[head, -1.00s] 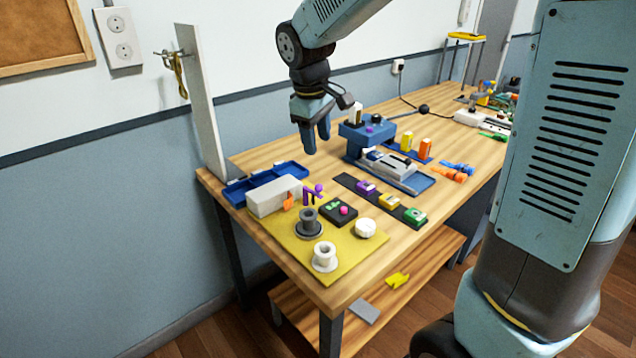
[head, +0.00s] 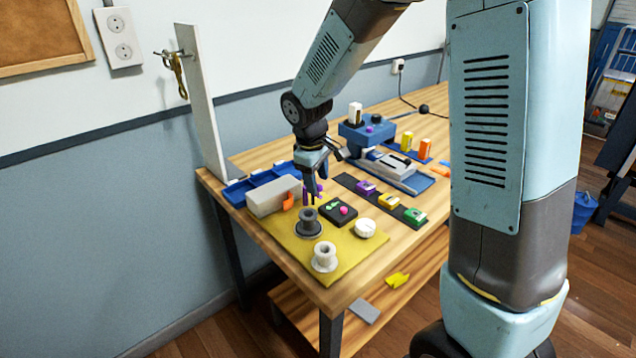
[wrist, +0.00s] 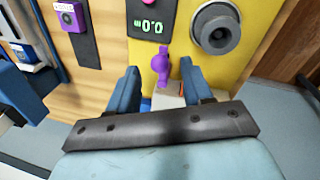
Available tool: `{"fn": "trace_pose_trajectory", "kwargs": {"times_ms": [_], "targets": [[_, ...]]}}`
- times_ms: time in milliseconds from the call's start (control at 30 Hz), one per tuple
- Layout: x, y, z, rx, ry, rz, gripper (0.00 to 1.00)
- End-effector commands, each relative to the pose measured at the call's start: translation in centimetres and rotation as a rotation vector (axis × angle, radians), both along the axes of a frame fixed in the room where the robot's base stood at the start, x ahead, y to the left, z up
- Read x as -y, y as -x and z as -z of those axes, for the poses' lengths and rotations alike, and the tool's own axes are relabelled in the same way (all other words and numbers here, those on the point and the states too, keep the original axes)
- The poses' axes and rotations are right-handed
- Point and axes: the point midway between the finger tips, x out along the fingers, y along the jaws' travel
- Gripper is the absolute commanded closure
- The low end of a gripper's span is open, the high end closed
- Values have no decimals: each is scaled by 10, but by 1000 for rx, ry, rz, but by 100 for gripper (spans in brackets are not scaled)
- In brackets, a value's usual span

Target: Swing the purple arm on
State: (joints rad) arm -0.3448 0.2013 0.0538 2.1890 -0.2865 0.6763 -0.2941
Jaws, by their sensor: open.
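The purple arm (wrist: 161,63) shows in the wrist view as a short upright piece with a rounded middle, in front of the pale block (wrist: 168,100). In the head view the purple arm (head: 319,187) is mostly hidden behind my gripper (head: 312,190). My gripper (wrist: 158,68) is open, pointing down, with one blue finger on each side of the purple arm in the wrist view. I cannot tell whether either finger touches it. The pale block (head: 270,198) has an orange tab (head: 288,201) at its end.
A dark grey spool (head: 309,222), a white spool (head: 324,258), a black box with a green display (head: 337,211) and a white round knob (head: 365,228) stand on the yellow mat (head: 345,262). A blue tray (head: 235,192) lies behind the block. A strip with coloured switches (head: 385,201) is to the right.

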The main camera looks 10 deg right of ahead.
Motion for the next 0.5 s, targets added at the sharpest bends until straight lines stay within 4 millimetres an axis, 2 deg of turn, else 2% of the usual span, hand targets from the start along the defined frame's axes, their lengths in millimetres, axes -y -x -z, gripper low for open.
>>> {"fn": "trace_pose_trajectory", "kwargs": {"times_ms": [200, 500], "targets": [[2, -2, 16, -1, -1, 1, 50], [2, -3, 18, 1, -1, 1, 50]]}}
